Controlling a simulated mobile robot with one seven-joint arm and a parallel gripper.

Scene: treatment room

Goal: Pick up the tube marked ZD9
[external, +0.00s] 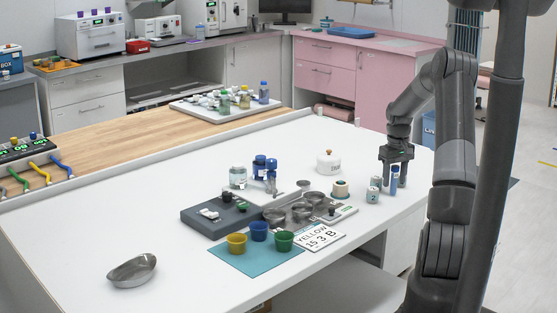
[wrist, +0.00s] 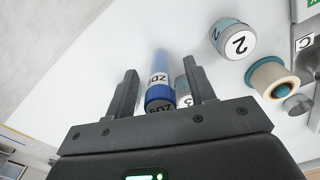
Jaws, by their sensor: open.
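A blue tube (wrist: 158,98) with a white label stands upright on the white table, seen from above in the wrist view; the label appears to read ZD9, its last character hard to make out. It shows below my gripper in the external view (external: 394,180). My gripper (wrist: 162,72) is open, with one finger on each side of the blue tube in the wrist view and a gap on both sides. It points down at the tube in the external view (external: 396,158). A second item with a pale label (wrist: 184,90) is partly hidden by the right finger.
A jar marked 2 (wrist: 234,38) and a tape roll (wrist: 270,77) stand close by on the right in the wrist view. The table front (external: 390,225) is clear.

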